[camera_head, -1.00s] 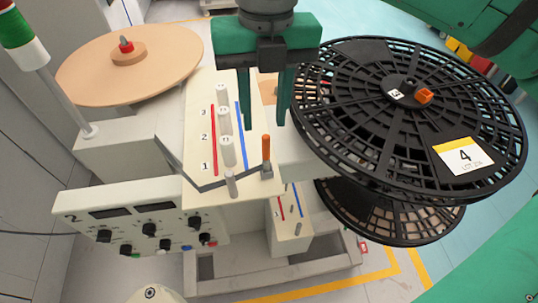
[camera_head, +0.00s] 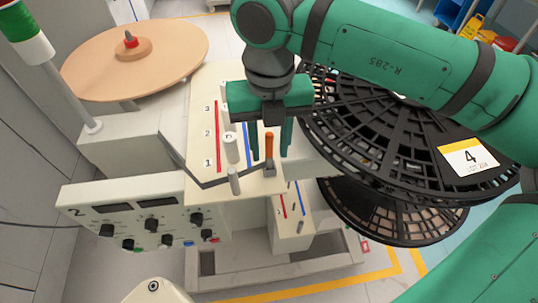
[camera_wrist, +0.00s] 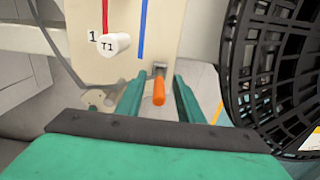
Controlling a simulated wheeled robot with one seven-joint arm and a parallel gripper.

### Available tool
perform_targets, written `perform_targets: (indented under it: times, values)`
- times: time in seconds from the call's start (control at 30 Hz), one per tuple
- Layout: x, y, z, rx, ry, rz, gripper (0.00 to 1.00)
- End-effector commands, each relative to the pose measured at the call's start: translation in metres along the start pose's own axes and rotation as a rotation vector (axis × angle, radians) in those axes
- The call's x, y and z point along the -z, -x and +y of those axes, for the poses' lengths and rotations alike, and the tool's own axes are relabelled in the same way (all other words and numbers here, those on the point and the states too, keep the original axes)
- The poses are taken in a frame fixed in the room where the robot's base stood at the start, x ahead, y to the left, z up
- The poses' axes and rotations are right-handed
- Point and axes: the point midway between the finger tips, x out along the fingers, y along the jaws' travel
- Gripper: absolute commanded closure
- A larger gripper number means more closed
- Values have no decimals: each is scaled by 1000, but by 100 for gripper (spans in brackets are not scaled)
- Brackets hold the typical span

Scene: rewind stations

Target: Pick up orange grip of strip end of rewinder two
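The orange grip (camera_head: 269,146) stands upright on a small grey clip (camera_head: 270,172) at the right front corner of the cream plate of rewinder two (camera_head: 205,190). My gripper (camera_head: 271,156) is open, with its two green fingers pointing down, one on each side of the grip in the head view. In the wrist view, the orange grip (camera_wrist: 159,91) shows between the open fingers (camera_wrist: 159,80), apart from both. I cannot tell exactly how deep it sits between them.
A big black reel marked 4 (camera_head: 468,158) stands close at the right. White rollers (camera_head: 231,148) stand on the plate to the left, near red and blue lines. The control panel marked 2 (camera_head: 140,218) is at front left. A tan disc (camera_head: 95,68) lies at back left.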

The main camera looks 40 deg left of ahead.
Motion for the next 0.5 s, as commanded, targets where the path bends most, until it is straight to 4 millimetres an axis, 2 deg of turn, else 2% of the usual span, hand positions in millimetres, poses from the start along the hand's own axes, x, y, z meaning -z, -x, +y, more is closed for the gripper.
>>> perform_targets:
  times: [0.27,0.3,0.43,0.5]
  values:
    - [-1,-4,1,1,3,-1,66]
    - [-1,-4,2,0,4,-1,69]
    - [-1,-4,2,0,5,-1,100]
    - [-1,-4,2,0,5,-1,100]
